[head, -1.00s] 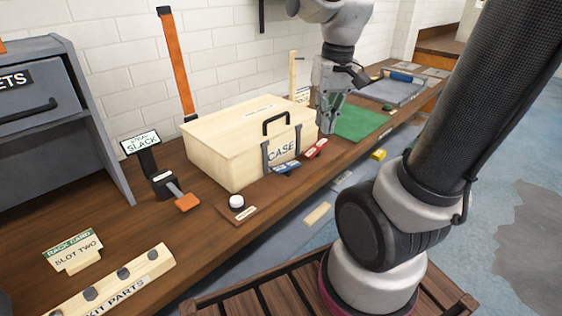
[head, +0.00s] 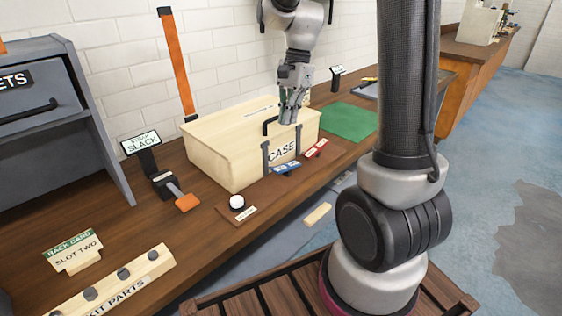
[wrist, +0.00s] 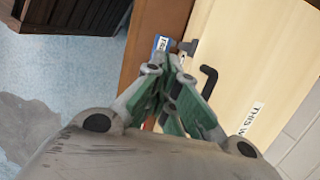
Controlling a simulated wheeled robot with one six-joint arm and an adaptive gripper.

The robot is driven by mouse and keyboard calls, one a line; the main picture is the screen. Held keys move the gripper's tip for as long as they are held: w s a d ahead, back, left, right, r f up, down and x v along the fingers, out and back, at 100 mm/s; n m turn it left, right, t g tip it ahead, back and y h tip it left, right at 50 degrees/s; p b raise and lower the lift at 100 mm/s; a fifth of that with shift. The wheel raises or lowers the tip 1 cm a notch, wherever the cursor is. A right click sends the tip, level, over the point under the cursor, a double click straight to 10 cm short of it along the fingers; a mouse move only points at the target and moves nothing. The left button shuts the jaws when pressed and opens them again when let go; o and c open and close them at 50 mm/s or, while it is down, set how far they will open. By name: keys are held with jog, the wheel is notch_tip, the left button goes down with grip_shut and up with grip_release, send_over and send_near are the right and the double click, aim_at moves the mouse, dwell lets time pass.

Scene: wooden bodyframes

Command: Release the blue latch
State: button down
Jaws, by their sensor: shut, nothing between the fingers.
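A pale wooden case (head: 222,160) marked CASE stands on the bench, with a black handle on its front edge and two grey straps down its front. The blue latch (head: 286,168) lies at the foot of the left strap. The red latch (head: 316,149) is at the right strap. My gripper (head: 287,121) is shut and empty, pointing down above the case's front edge near the handle, apart from the blue latch. In the wrist view the blue latch (wrist: 162,43) shows just beyond the fingertips (wrist: 170,62), partly hidden by them.
A white button (head: 237,202) on a wooden plate sits in front of the case. A SLACK sign (head: 141,143) and an orange-ended lever (head: 187,202) stand to its left. A green mat (head: 348,120) lies to its right. The bench's front edge runs close by the latches.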

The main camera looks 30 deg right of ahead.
aim_at(278, 170)
jog(key=x, duration=1.4)
jog(key=shift+s+a+f, duration=0.3)
jog(key=shift+a+f, duration=0.3)
jog(key=shift+w+d+r, duration=0.1)
jog(key=shift+r, duration=0.1)
jog(key=shift+r, duration=0.7)
